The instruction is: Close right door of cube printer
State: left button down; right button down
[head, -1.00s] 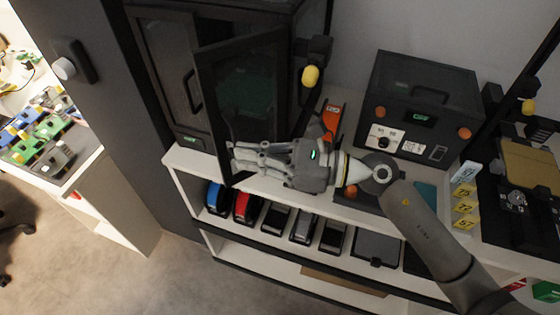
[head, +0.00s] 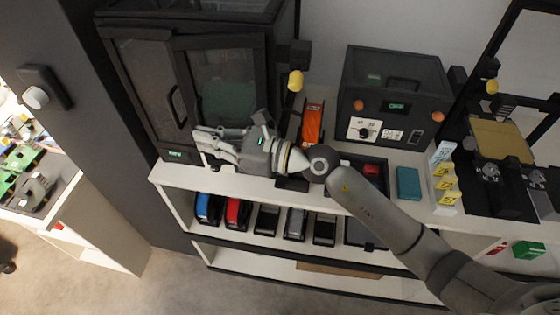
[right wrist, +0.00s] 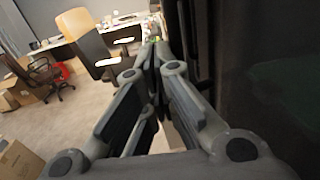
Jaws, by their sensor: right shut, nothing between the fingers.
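The cube printer (head: 187,13) is a black cabinet at the upper left of the head view. Its left door (head: 140,75) lies shut against the front and has a long handle. My right gripper (head: 204,146) is shut and empty, in front of the lower part of the doors; touching is unclear. In the right wrist view its fingers (right wrist: 152,60) lie beside a dark panel (right wrist: 260,60), which appears to be the right door. My left gripper is not in view.
The printer stands on a white shelf unit (head: 165,180) with several small devices below. An orange tool (head: 312,125) and a black box (head: 392,95) stand to the right. Floor in front is clear.

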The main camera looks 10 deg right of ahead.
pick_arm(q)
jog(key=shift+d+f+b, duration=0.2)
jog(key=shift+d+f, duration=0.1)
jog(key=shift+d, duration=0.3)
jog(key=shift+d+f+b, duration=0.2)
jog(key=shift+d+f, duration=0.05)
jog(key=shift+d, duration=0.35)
pick_arm(e)
jog(key=w, duration=0.2)
jog(key=shift+w+a, duration=0.3)
jog(key=shift+a, duration=0.1)
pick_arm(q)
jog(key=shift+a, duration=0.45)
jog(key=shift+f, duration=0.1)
pick_arm(e)
jog(key=shift+f, duration=0.1)
